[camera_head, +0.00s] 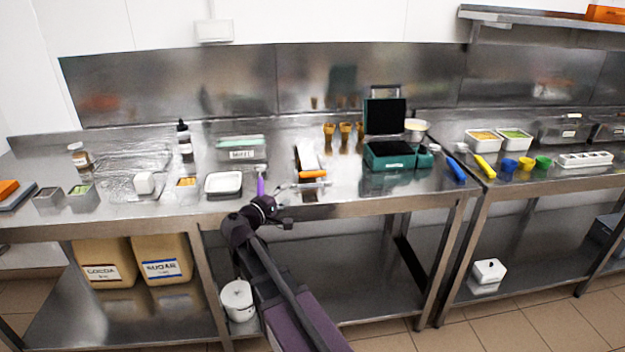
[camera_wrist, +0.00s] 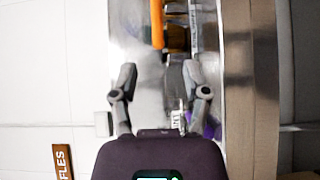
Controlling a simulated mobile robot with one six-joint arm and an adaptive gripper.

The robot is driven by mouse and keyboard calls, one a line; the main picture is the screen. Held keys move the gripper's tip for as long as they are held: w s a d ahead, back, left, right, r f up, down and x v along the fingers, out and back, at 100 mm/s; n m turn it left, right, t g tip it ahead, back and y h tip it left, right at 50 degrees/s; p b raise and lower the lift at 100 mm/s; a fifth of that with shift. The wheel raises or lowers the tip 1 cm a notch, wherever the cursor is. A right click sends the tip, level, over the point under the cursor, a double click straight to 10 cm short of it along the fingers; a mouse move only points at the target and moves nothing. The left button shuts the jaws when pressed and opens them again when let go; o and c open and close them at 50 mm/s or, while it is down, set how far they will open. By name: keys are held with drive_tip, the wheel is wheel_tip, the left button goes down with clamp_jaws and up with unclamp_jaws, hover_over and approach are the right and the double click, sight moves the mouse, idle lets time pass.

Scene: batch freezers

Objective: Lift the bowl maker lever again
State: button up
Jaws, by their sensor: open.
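A low silver and white device (camera_head: 307,158) stands mid-counter, with an orange bar (camera_head: 312,174) across its front. It looks like the bowl maker with its lever, but I cannot be sure. The orange bar also shows at the top of the wrist view (camera_wrist: 157,24), beside amber-brown shapes. My gripper (camera_head: 283,211) is near the counter's front edge, to the lower left of the orange bar and apart from it. In the wrist view my gripper (camera_wrist: 162,88) has its fingers spread, with nothing held between them.
A teal waffle iron (camera_head: 390,155) stands open to the right, with brown cones (camera_head: 345,129) behind the counter's middle. A purple utensil (camera_head: 261,186) is close to my gripper's left. A white tray (camera_head: 223,184) lies farther left. The counter's front edge (camera_head: 380,200) runs below.

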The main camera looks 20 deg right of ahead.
sight(310, 176)
drive_tip(key=shift+w+a+r, duration=0.1)
idle(0.4)
drive_tip(key=x, duration=1.4)
drive_tip(key=shift+r, duration=0.15)
drive_tip(key=shift+a, duration=0.1)
clamp_jaws()
